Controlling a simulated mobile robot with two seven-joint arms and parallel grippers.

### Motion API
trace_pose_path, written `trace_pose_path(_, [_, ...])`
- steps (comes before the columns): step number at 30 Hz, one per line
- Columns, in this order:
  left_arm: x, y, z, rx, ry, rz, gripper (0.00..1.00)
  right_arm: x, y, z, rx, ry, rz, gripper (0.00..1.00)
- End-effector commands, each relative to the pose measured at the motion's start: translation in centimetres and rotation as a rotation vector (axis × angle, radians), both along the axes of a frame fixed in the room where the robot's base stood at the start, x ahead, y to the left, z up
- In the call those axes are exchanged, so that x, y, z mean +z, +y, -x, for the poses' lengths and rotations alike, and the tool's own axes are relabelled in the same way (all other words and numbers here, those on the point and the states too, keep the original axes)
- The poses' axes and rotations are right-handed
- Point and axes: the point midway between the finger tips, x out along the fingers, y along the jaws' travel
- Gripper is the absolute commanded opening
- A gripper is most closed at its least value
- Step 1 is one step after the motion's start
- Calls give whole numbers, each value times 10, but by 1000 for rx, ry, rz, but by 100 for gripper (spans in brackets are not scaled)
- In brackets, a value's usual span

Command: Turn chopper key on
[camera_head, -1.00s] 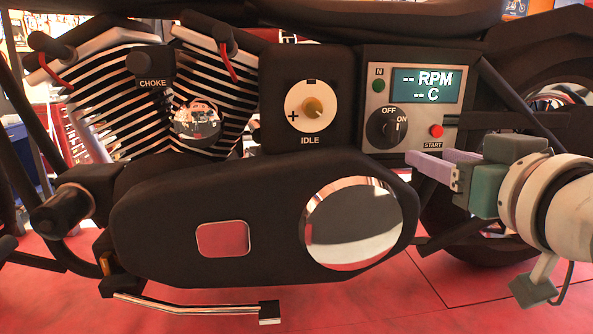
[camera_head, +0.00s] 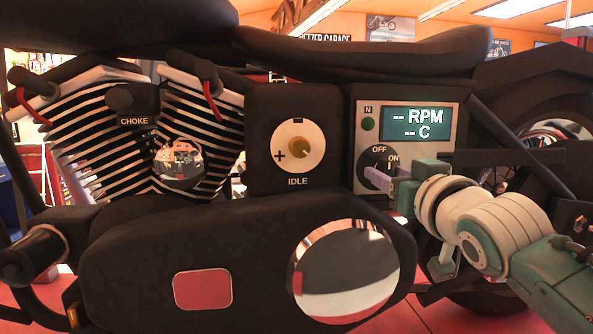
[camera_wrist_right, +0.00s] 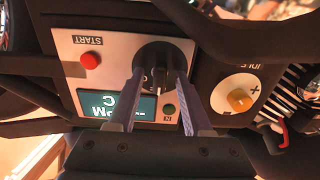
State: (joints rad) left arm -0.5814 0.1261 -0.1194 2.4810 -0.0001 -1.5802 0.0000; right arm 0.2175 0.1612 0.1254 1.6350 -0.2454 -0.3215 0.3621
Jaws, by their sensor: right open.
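The chopper key switch is a round black knob (camera_head: 373,161) on the grey control panel (camera_head: 365,104), with OFF printed above it and ON at its upper right. My right gripper (camera_head: 378,178) is in front of the knob and hides its lower right part. In the right wrist view the knob (camera_wrist_right: 160,58) shows between the two open purple fingers of the right gripper (camera_wrist_right: 160,76). I cannot tell whether the fingers touch it. The display (camera_head: 418,123) reads "-- RPM" and "-- C". My left gripper is not in view.
The red START button (camera_wrist_right: 91,60) shows in the wrist view, beside the knob. The idle dial (camera_head: 298,147) is left of the panel, and the choke knob (camera_head: 133,98) is farther left. The black engine cover (camera_head: 150,270) lies below.

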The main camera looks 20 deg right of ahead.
Motion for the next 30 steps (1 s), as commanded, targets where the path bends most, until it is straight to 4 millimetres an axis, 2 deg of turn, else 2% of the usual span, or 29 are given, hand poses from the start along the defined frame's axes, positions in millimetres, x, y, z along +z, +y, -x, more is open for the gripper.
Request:
trace_pose_path(9, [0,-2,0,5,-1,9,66,0,-1,-3,0,-1,0,50])
trace_pose_path(23, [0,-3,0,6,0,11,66,0,0,-3,1,0,0,0])
trace_pose_path(30, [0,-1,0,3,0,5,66,0,0,-3,1,0,0,0])
